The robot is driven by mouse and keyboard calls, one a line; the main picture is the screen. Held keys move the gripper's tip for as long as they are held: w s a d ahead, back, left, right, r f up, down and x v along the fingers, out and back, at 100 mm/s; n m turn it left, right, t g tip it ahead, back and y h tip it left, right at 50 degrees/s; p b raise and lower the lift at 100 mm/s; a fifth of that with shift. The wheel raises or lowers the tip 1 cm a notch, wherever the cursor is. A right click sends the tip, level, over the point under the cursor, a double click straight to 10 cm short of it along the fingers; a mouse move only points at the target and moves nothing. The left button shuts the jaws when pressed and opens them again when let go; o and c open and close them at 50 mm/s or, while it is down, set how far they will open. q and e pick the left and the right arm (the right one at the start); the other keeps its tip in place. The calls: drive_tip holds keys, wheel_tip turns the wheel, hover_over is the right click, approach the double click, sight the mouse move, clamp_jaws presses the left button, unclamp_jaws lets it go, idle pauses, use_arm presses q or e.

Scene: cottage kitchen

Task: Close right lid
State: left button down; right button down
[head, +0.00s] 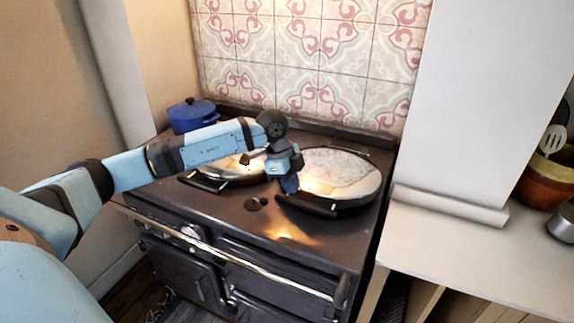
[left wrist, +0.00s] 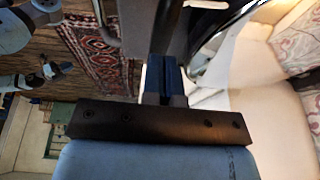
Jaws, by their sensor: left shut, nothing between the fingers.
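The right lid (head: 342,178) is a round, shiny, pale cover on the right side of the dark range cooker (head: 262,222). It looks down and nearly flat, with its dark bar handle (head: 306,206) at the front; I cannot tell whether a small gap is left under it. My left gripper (head: 289,184) is shut and empty, pointing down at the lid's left edge. I cannot tell whether it touches the lid. In the left wrist view its closed fingers (left wrist: 165,78) show beside a pale, shiny surface. My right gripper is not clearly seen.
The left lid (head: 238,168) lies flat, partly behind my left forearm. A blue pot (head: 192,113) stands at the cooker's back left. A tiled wall (head: 305,60) is behind, and a white pillar (head: 470,100) and counter (head: 480,250) are on the right.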

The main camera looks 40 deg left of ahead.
use_arm(q)
drive_tip(key=shift+w+f, duration=0.1)
drive_tip(key=shift+f, duration=0.9)
